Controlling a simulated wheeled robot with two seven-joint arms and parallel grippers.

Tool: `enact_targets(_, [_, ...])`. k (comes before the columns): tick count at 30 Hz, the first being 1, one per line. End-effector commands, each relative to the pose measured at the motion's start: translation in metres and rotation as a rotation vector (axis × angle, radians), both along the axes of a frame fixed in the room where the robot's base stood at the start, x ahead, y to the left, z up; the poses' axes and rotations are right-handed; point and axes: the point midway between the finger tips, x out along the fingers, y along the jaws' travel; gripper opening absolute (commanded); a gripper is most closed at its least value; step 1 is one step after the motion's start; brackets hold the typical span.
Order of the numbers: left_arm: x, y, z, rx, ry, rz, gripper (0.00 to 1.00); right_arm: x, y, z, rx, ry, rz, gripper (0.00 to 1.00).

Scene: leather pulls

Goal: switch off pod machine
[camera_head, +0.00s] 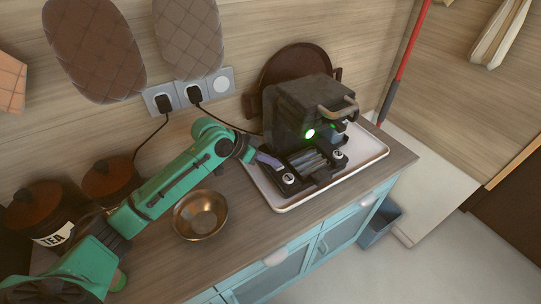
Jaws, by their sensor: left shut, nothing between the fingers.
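The pod machine (300,112) is a dark box-shaped machine with a light handle on top. It stands on a pale tray (368,157) on the counter. A green light (310,134) glows on its side. Two round knob-like parts sit low at its front, a left one (288,179) and a right one (338,155). My left gripper (274,164) is shut and empty, with its fingertips close to the left round part. I cannot tell whether they touch. My right gripper is not in view.
A copper bowl (201,214) stands under my left arm. Lidded canisters (40,212) stand at the left. Wall sockets (188,92) hold two plugs with black cables. A round brown board (290,68) leans behind the machine. The counter's front strip (262,236) is clear.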

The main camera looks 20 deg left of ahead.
Motion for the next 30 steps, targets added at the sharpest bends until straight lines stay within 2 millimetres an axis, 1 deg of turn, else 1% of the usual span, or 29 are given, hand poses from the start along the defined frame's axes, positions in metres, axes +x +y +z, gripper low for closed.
enact_targets(5, [-0.001,0.0,-0.001,0.012,-0.01,0.0,0.0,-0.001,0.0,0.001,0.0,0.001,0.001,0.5])
enact_targets(9, [-0.004,-0.003,-0.008,0.091,-0.084,-0.003,0.0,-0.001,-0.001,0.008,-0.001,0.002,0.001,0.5])
enact_targets(11, [-0.003,-0.002,-0.009,0.086,-0.08,0.001,0.0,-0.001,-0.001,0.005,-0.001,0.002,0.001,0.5])
enact_targets(17, [-0.003,-0.002,-0.01,0.086,-0.076,0.0,0.0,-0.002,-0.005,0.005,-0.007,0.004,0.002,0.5])
enact_targets(25, [0.006,0.008,-0.008,0.088,-0.075,0.003,0.0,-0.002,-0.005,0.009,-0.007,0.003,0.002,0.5])
enact_targets(30, [0.008,0.01,-0.008,0.087,-0.075,0.003,0.0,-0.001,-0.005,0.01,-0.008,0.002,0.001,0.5])
